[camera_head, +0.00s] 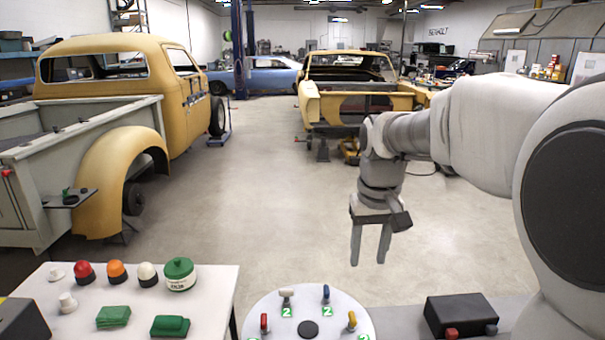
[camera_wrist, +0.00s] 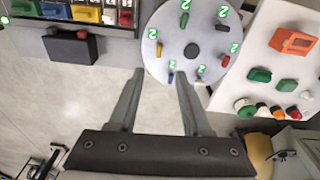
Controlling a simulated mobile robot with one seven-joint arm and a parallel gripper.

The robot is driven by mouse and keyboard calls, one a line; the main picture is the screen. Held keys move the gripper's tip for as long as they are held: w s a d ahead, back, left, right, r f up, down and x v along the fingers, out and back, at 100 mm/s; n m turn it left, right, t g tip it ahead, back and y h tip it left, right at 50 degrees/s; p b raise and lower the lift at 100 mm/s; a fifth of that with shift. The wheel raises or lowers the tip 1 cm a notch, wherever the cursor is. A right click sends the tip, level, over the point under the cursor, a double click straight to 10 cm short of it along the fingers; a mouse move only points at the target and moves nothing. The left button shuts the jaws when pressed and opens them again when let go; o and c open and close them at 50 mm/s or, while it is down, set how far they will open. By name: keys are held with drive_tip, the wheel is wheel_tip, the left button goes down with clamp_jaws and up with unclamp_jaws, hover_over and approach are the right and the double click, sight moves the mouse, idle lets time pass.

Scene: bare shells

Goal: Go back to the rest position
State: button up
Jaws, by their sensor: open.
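My gripper (camera_head: 370,262) hangs from my arm at the right of the head view, fingers pointing down. It is open with nothing between the fingers. It is in the air, beyond and to the right of a round white table (camera_head: 290,300) and apart from it. In the wrist view the two fingers of my gripper (camera_wrist: 160,75) show apart, with the round table (camera_wrist: 160,35) beyond their tips. Coloured pegs stand on the round table by green tags marked 2, among them a yellow one (camera_head: 352,320) and a blue one (camera_head: 326,292).
A white table (camera_head: 215,300) at left holds a green jar (camera_head: 180,274), coloured domes and green blocks. A black box (camera_head: 460,312) stands at right on a grey surface. The floor between is clear.

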drive_tip(key=s+t, duration=0.4)
drive_tip(key=s, duration=1.6)
drive_tip(key=shift+r+m, duration=0.15)
drive_tip(key=shift+m, duration=0.15)
drive_tip(key=shift+d, duration=0.1)
